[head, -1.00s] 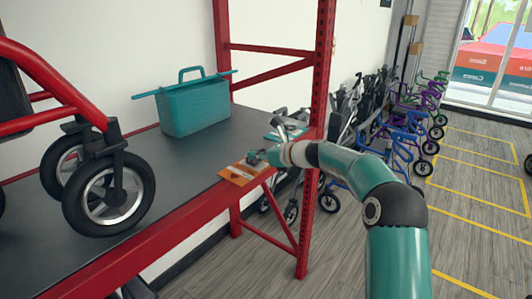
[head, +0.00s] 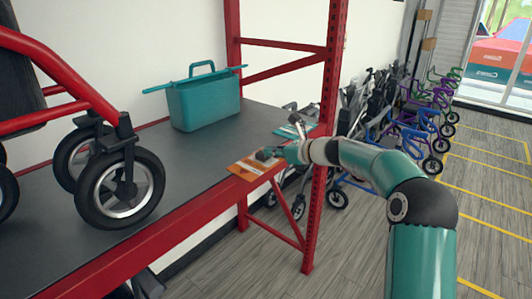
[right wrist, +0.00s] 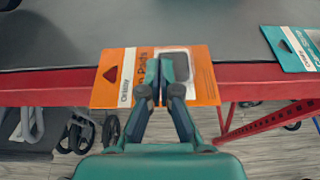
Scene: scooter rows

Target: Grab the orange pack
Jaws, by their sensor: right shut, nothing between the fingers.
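The orange pack (head: 246,170) lies flat at the front edge of the grey shelf, partly over the red beam. It also shows in the right wrist view (right wrist: 203,75), with a triangular hole, printed words and a dark pad in a window. My right gripper (head: 266,154) is over the pack's right part in the head view. In the right wrist view its fingers (right wrist: 167,72) are closed together over the middle of the pack and hide part of it. Nothing is between them. I cannot tell whether the fingertips touch the pack. My left gripper is not in view.
A teal pack (right wrist: 293,47) lies to the right on the shelf (head: 190,150). A teal basket (head: 204,100) stands behind. A red wheeled frame (head: 62,75) with black wheels stands at left. A red upright (head: 326,130) rises close to my right arm. Several walkers stand beyond.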

